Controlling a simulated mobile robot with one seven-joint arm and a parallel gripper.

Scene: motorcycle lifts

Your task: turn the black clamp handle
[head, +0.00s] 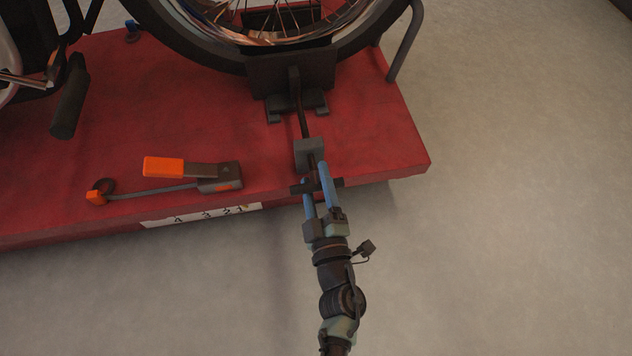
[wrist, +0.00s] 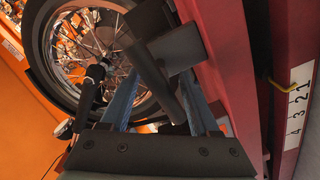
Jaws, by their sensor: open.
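The black clamp handle (head: 338,183) is a short crossbar on the end of a dark spindle, at the front edge of the red lift platform. My gripper (head: 315,176) has two blue fingers and is open. The fingers reach the handle on either side of the spindle, and the crossbar's ends stick out beyond them. In the wrist view the handle (wrist: 153,72) is a dark bar slanting between the fingers of my gripper (wrist: 158,98). I cannot tell whether the fingers touch it.
The spindle runs through a grey block (head: 308,154) to a dark clamp plate (head: 290,72) at the motorcycle wheel (head: 360,40). A ratchet strap with an orange handle (head: 163,167) lies left on the red platform (head: 385,150). The floor to the right is clear.

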